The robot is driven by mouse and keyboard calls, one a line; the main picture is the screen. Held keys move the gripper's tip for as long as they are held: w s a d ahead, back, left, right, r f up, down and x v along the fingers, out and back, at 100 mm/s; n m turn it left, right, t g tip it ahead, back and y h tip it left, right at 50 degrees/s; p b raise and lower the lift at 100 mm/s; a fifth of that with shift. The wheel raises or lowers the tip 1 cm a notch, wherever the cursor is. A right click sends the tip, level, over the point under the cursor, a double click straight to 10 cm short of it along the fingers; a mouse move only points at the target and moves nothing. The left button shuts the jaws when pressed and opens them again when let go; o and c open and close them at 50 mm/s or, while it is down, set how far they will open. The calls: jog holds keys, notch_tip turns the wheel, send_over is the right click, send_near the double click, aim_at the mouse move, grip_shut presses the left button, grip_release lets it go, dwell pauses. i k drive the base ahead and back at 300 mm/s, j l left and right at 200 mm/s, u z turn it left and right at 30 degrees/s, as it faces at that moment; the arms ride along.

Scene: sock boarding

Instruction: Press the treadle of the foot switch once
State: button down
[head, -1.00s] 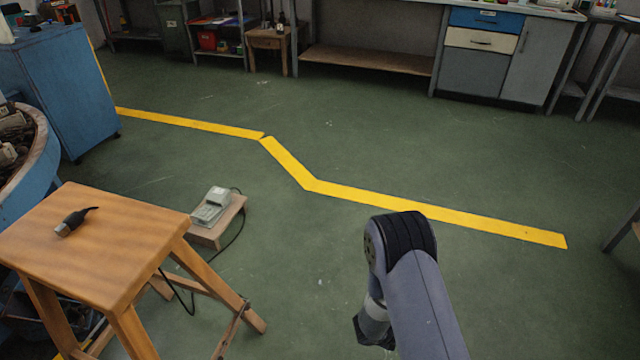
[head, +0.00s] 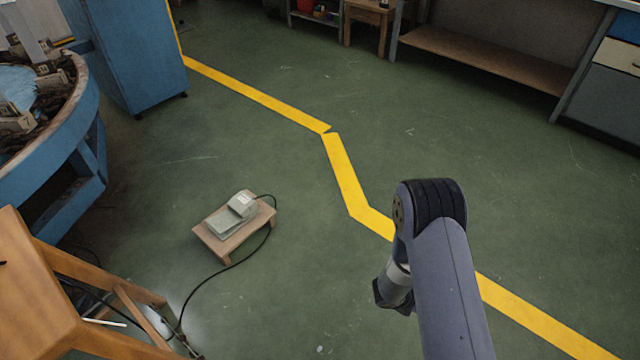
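The foot switch (head: 233,214) is a grey-green pedal on a low wooden board (head: 214,249) on the green floor, left of centre in the head view. Its treadle faces the lower left, and a hood covers its upper right part. A black cable runs from it down to the wooden stool. My arm rises at the lower right, well to the right of the switch and apart from it. My gripper is not clearly seen; only a dark part at the arm's far side shows.
A wooden stool (head: 36,290) stands at the lower left, near the cable. A round blue machine (head: 60,150) and a blue cabinet (head: 135,60) are at the left. Yellow tape (head: 343,175) crosses the floor. The floor between switch and arm is clear.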

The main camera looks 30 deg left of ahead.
aim_at(222, 222)
jog(key=i+j+u, duration=0.1)
jog(key=i+u, duration=0.95)
jog(key=u, duration=0.15)
jog(key=i+l+u, duration=0.25)
jog(key=u, duration=0.15)
jog(key=i+j+u, duration=0.2)
jog(key=i+u, duration=0.95)
jog(key=k+j, duration=0.05)
